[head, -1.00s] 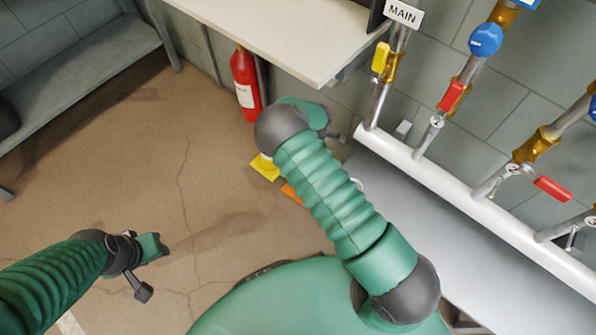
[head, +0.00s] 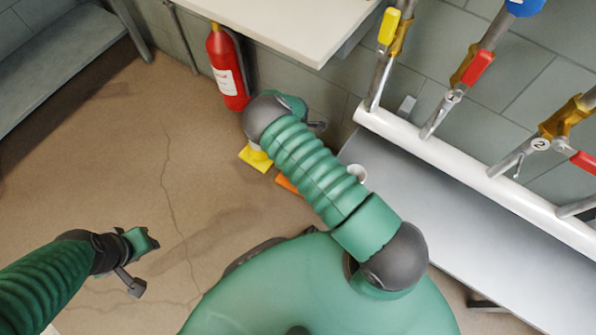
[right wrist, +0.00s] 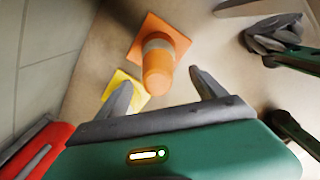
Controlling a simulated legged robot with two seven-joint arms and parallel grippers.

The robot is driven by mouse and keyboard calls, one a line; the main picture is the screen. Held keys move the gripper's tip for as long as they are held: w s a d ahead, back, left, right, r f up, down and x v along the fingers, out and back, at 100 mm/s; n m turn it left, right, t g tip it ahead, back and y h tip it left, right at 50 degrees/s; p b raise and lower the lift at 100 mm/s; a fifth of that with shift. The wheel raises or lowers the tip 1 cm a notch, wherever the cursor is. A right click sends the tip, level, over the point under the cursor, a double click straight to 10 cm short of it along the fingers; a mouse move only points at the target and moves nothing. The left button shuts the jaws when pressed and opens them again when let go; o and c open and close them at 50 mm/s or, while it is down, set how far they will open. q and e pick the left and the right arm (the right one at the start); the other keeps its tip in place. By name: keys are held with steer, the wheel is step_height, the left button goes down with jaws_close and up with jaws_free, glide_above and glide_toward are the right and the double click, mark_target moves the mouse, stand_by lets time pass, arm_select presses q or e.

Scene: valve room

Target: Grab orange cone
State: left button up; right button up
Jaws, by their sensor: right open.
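The orange cone (right wrist: 158,68), with a grey-white band and a square orange base, stands on the floor in the right wrist view, just beyond my right gripper. My right gripper (right wrist: 162,90) is open, its two grey fingers spread with the cone's tip showing between and beyond them. I cannot tell whether they touch. In the head view only an orange corner of the cone's base (head: 287,184) shows; my right arm hides the rest. My left gripper (head: 148,262) is over bare floor at the lower left, away from the cone; its jaw opening is unclear.
A yellow base (head: 256,158) lies beside the orange one. A red extinguisher (head: 226,70) stands by the wall under a white shelf (head: 285,25). A grey bench (head: 470,215) and a white pipe (head: 470,180) with valves are on the right. The left floor is clear.

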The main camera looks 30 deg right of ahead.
steer(key=f+b, duration=0.2)
steer(key=f, duration=0.1)
steer(key=d+f+b, duration=0.1)
steer(key=f+b, duration=0.1)
steer(key=shift+f, duration=0.15)
steer(key=shift+r, duration=0.2)
jaws_close()
